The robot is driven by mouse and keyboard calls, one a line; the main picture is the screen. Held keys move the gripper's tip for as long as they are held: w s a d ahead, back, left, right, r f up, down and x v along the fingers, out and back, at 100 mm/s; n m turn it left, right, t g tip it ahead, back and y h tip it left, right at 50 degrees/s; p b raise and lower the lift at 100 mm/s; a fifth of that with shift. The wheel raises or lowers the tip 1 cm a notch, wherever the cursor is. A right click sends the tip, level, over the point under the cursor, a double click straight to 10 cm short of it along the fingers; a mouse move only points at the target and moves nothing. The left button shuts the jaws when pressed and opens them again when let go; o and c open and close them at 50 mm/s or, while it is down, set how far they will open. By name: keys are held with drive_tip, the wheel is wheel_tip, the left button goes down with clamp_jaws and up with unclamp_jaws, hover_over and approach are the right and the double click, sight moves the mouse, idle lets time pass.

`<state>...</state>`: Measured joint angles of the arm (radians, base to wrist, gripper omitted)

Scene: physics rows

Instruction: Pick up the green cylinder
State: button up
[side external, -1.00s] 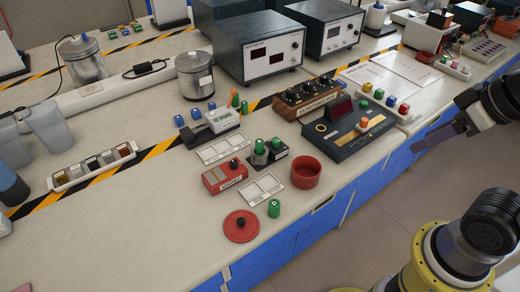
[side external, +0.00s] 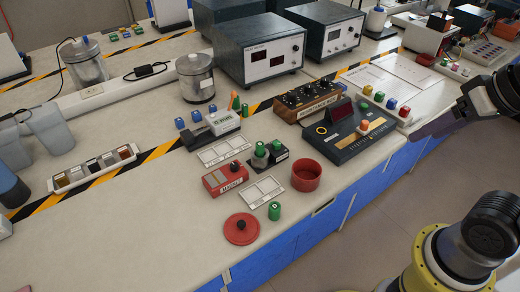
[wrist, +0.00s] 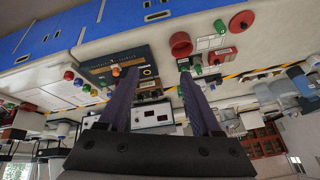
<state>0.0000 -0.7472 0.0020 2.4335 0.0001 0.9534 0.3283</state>
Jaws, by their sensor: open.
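A small green cylinder (side external: 274,211) stands upright near the table's front edge, just right of a flat red lid (side external: 241,228) with a black knob. It also shows in the wrist view (wrist: 219,27) near the top. More green knob-like cylinders (side external: 260,149) stand on a small dark device behind it. My gripper (side external: 414,136) is at the right of the side view, well away from the green cylinder. In the wrist view my gripper (wrist: 159,75) has its two dark fingers apart with nothing held between them.
An open red cup (side external: 306,175) and a red box (side external: 226,178) stand near the green cylinder. A dark console (side external: 345,140) with an orange knob lies between it and my gripper. Metal canisters and meter boxes (side external: 262,52) stand behind. The front left tabletop is clear.

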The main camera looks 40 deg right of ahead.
drive_tip(key=w+a+r+m, duration=0.1)
drive_tip(key=w+r+m, duration=0.65)
drive_tip(key=w, duration=0.25)
drive_tip(key=m+g, duration=0.5)
drive_tip(key=g, duration=0.1)
hover_over(260, 144)
wheel_tip(260, 144, down, 25)
drive_tip(key=shift+r, duration=0.1)
drive_tip(key=shift+f, duration=2.95)
